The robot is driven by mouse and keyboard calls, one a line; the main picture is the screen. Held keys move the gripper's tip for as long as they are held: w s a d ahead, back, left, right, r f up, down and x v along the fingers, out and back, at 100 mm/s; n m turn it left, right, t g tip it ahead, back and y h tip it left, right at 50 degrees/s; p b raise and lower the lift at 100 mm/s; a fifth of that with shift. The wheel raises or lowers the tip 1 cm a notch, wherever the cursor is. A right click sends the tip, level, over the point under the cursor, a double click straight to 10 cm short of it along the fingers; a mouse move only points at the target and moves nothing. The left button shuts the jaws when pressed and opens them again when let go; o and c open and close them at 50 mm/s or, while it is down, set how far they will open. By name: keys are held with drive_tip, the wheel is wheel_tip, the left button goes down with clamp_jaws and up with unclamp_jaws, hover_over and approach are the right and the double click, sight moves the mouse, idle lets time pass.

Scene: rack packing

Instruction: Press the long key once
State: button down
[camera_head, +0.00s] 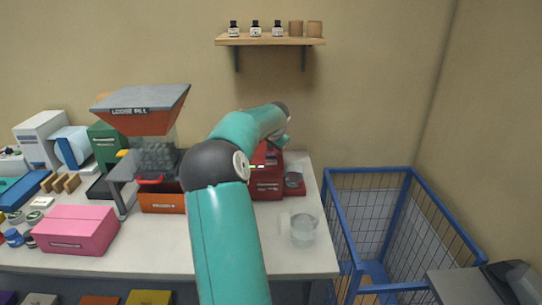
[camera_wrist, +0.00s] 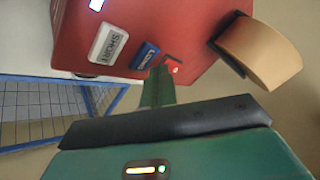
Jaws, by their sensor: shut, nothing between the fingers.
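A red machine (camera_wrist: 190,25) fills the top of the wrist view, its face tilted in the picture. On it sit a white key marked SHORT (camera_wrist: 107,44), a blue key that appears to read LONG (camera_wrist: 145,55), and a small red part with a light mark (camera_wrist: 173,66). My gripper (camera_wrist: 159,72) is shut and empty, its tips just below and right of the blue key. I cannot tell whether they touch the machine. In the head view the red machine (camera_head: 266,182) stands on the table, partly hidden behind my arm.
A tan roll (camera_wrist: 262,50) on a dark holder juts from the machine. A glass jar (camera_head: 304,229) stands near the table's right front, and a blue wire cage (camera_head: 345,200) stands right of the table. An orange-red hopper (camera_head: 145,115) and pink box (camera_head: 76,230) are to the left.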

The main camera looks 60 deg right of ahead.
sight(271, 156)
drive_tip(key=shift+r, duration=2.55)
